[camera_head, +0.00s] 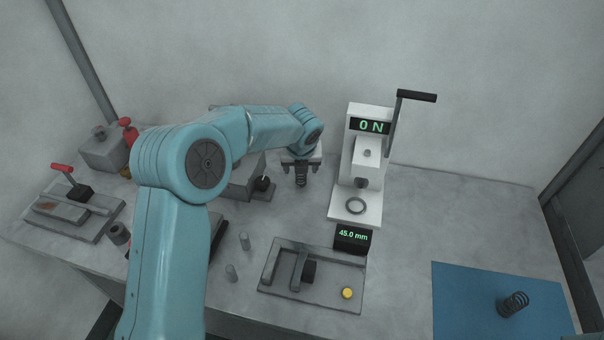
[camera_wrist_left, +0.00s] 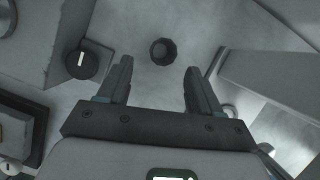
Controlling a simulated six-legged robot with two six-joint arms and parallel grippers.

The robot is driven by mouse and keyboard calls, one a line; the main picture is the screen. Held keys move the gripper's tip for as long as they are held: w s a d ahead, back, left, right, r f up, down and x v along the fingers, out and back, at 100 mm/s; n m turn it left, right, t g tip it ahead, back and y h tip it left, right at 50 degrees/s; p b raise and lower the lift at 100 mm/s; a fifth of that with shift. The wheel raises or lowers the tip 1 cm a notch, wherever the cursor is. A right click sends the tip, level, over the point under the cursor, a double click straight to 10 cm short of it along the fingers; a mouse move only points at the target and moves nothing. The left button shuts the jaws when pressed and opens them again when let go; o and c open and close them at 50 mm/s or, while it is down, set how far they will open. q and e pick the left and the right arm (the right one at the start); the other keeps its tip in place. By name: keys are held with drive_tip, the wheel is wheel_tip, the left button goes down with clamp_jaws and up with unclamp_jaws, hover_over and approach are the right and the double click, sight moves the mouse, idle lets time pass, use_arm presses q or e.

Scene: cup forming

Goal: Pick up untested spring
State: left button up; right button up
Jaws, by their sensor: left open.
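A dark spring (camera_head: 301,180) stands upright on the table, left of the white press. In the left wrist view it shows end-on as a dark ring (camera_wrist_left: 163,51), ahead of the fingertips and roughly between them. My left gripper (camera_head: 300,167) is open and empty, pointing down over this spring with its fingers on either side in the picture. In the left wrist view the open jaws (camera_wrist_left: 158,72) show a gap to the spring. Another dark coil spring (camera_head: 513,304) lies on the blue mat (camera_head: 465,300) at the right. My right gripper is not in view.
A grey fixture with a yellow button (camera_head: 347,293) is in front. A grey box with a dark knob (camera_head: 262,184) stands close left of the gripper.

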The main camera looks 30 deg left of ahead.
use_arm(q)
drive_tip(key=shift+a+f, duration=0.1)
drive_tip(key=shift+f, duration=0.65)
drive_tip(key=x, duration=0.5)
drive_tip(key=shift+w+a+f+p, duration=0.15)
drive_tip(key=shift+w+f+p, duration=0.1)
drive_tip(key=shift+w+p, duration=0.2)
drive_tip(key=shift+w, duration=0.1)
drive_tip(key=c, duration=1.1)
